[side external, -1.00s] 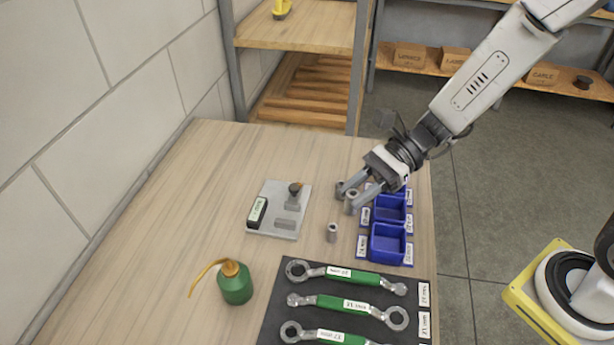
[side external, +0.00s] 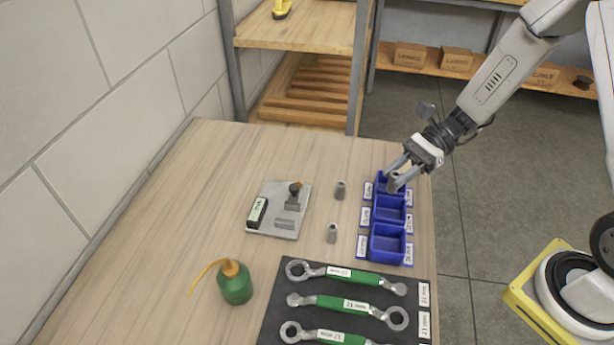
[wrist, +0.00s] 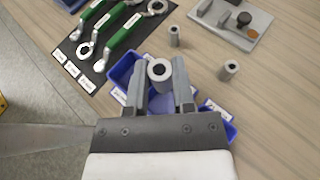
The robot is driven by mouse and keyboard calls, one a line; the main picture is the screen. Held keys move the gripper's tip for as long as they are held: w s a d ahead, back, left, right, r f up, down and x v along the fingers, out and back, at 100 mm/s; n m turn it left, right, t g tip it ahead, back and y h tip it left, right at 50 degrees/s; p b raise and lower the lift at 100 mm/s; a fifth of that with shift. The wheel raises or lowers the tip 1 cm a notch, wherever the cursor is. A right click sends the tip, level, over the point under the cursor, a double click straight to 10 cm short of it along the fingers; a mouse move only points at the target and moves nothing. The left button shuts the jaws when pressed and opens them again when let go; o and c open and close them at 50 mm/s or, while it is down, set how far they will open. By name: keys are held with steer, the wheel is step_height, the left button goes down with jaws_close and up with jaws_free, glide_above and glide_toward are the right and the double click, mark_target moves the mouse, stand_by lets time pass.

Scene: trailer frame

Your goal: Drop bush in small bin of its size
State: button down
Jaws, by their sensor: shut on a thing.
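My gripper (side external: 397,184) is shut on a grey metal bush (wrist: 160,70), which stands upright between the fingers in the wrist view. In the side view the gripper is over the far blue bin (side external: 380,178), the last in a row of three; the bush's exact height above it is hard to tell. The middle blue bin (side external: 390,215) and the near, larger blue bin (side external: 388,245) look empty. Two more bushes stand on the table left of the bins, a farther one (side external: 340,190) and a nearer one (side external: 332,233). My gripper hides much of the bins in the wrist view.
Labels flank the bins. A grey plate (side external: 270,225) with a small fixture lies left of the bushes. A dark mat (side external: 275,320) with green-handled wrenches lies in front, and a green oil can (side external: 236,285) stands left of it. The table's left side is clear.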

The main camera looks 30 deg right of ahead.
steer(key=d, duration=0.2)
steer(key=shift+s+d+f, duration=0.15)
steer(key=shift+d+f, duration=0.2)
steer(key=shift+f, duration=0.05)
steer(key=shift+f, duration=0.15)
steer(key=shift+f, duration=2.85)
steer(key=shift+c, duration=1.9)
jaws_free()
